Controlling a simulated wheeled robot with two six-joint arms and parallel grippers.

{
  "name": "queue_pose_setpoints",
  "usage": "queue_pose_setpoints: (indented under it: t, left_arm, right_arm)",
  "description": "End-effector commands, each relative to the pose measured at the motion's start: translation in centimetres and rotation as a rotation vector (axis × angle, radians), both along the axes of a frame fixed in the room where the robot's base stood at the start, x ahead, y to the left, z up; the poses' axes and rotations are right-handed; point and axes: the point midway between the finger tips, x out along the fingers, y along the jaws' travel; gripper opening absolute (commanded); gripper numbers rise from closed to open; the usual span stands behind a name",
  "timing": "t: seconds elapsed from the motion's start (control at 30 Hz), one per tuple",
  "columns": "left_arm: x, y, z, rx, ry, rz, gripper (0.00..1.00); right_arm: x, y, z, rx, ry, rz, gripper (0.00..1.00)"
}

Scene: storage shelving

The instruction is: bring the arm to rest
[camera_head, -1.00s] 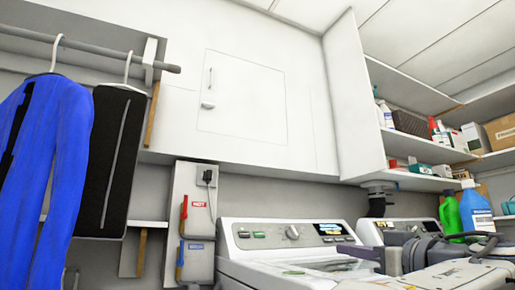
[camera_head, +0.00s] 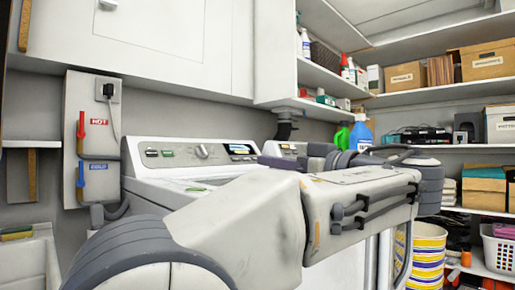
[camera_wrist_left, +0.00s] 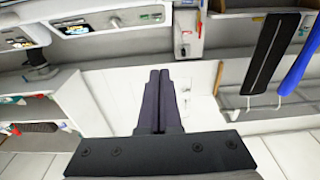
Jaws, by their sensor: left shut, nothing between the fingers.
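My left arm comes in from the lower left of the head view and folds across the front of the washing machine (camera_head: 150,178). My left gripper (camera_head: 268,161) is partly hidden behind my own arm links, with its dark purple fingers showing in front of the machines. In the left wrist view the two fingers of the gripper (camera_wrist_left: 158,78) lie side by side, shut, with nothing between them. The wrist picture is upside down. My right gripper is in neither view.
White cabinets (camera_head: 180,45) hang above the machines. Shelves at the right hold cardboard boxes (camera_head: 481,62) and bottles. A yellow-striped basket (camera_head: 427,257) and a white laundry basket (camera_head: 498,252) stand lower right.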

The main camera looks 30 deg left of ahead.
Motion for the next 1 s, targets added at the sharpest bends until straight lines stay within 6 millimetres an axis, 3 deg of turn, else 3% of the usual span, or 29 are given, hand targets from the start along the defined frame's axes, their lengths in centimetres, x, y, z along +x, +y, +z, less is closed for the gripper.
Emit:
queue_pose_setpoints:
  t: [0.13,0.4,0.53,0.67,0.77,0.9,1.0]
  left_arm:
    - [-0.5,-2.1,-0.7,0.001,0.002,-0.003,0.0]
    - [-0.8,-3.0,-1.2,0.0,0.009,-0.002,0.0]
    - [-0.1,-3.0,-3.3,-0.027,0.175,-0.056,0.0]
    - [0.6,-3.8,-10.0,-0.098,0.594,-0.217,0.0]
    - [-0.8,-5.5,-17.2,-0.174,0.97,-0.406,0.0]
    - [-5.8,-8.7,-26.1,-0.297,1.386,-0.707,0.0]
    - [-10.4,-11.2,-30.8,-0.392,1.584,-0.93,0.0]
  right_arm:
    - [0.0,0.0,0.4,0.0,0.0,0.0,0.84]
    - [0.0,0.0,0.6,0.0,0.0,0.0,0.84]
    - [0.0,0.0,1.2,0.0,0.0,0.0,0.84]
    - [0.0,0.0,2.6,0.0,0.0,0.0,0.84]
    - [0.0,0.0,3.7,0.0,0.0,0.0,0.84]
    - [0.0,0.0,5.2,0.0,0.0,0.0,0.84]
    - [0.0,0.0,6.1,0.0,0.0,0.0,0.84]
